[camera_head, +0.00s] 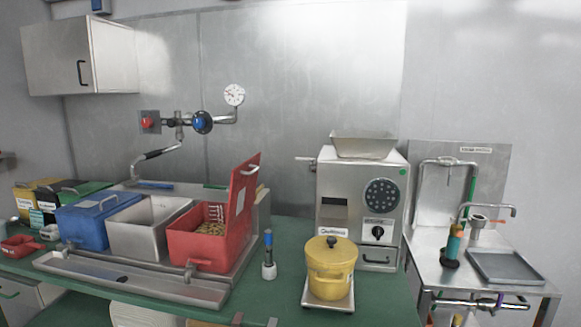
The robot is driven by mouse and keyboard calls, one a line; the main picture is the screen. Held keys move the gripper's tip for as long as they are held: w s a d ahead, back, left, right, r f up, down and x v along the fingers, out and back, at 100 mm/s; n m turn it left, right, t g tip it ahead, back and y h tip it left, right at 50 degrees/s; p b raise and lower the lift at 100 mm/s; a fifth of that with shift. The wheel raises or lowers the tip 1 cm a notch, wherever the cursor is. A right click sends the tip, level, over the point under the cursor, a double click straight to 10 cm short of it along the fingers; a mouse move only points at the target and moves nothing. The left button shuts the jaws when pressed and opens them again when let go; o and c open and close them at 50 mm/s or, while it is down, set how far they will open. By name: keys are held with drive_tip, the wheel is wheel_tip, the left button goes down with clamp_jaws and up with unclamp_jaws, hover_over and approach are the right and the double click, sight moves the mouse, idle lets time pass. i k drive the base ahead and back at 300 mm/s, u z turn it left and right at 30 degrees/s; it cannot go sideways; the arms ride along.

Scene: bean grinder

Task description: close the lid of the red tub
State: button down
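The red tub (192,256) stands on the green counter, right of an open steel tub. Its red lid (242,200) is raised and stands nearly upright at the tub's right side, with a handle near its top. Beans (211,229) and what looks like a red rack show inside the open tub. My gripper is not in this view.
A blue lidded tub (85,228) and a steel tub (123,236) stand left of the red tub. A steel trough (110,277) runs in front. A small bottle (268,258), a yellow pot (331,264) on a scale and a grinder (335,200) stand to the right. A pipe with valves (202,122) hangs above.

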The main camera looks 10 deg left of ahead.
sight(245, 177)
drive_tip(key=z, duration=0.1)
drive_tip(key=i, duration=0.95)
drive_tip(key=u, duration=1.15)
